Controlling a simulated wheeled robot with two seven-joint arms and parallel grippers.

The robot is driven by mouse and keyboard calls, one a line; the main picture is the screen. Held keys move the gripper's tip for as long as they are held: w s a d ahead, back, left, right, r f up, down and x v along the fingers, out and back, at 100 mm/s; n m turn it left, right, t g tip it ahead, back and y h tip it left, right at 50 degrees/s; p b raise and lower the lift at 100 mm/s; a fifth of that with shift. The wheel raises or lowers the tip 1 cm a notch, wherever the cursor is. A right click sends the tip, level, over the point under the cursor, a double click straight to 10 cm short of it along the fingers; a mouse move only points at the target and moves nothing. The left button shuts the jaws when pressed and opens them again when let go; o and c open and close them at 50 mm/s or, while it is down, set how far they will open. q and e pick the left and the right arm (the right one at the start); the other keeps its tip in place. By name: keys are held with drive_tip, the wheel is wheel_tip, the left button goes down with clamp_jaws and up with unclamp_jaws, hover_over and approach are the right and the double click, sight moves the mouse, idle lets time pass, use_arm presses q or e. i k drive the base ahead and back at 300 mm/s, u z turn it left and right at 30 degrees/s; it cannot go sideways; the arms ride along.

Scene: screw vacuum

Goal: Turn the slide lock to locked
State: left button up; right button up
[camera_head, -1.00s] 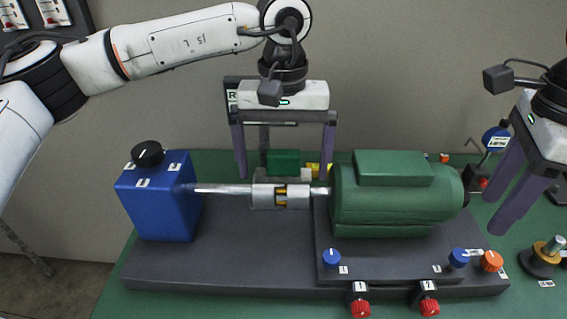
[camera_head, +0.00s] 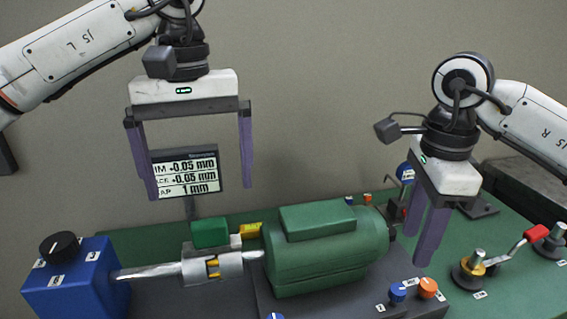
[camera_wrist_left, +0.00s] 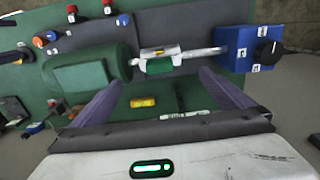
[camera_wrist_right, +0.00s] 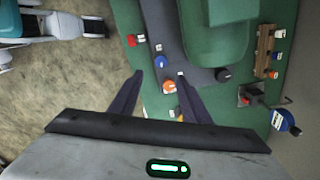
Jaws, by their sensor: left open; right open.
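Which knob is the slide lock I cannot tell; the small labels are unreadable. In the head view an orange knob (camera_head: 428,287) and a blue knob (camera_head: 398,292) sit side by side at the plate's right front; another blue knob (camera_head: 274,316) is cut by the bottom edge. The orange knob (camera_wrist_right: 168,87) shows between my right fingers in the right wrist view. My right gripper (camera_head: 418,248) is open and empty, pointing down above that corner. My left gripper (camera_head: 200,190) is open and empty above and behind the shaft coupling (camera_head: 213,268).
A green motor (camera_head: 325,250) stands on the dark plate, its shaft running to a blue block (camera_head: 75,285) with a black knob. A display (camera_head: 187,172) stands behind. A red-handled lever (camera_head: 535,235) is at right.

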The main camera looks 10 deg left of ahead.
sight(427, 288)
drive_tip(key=k, duration=1)
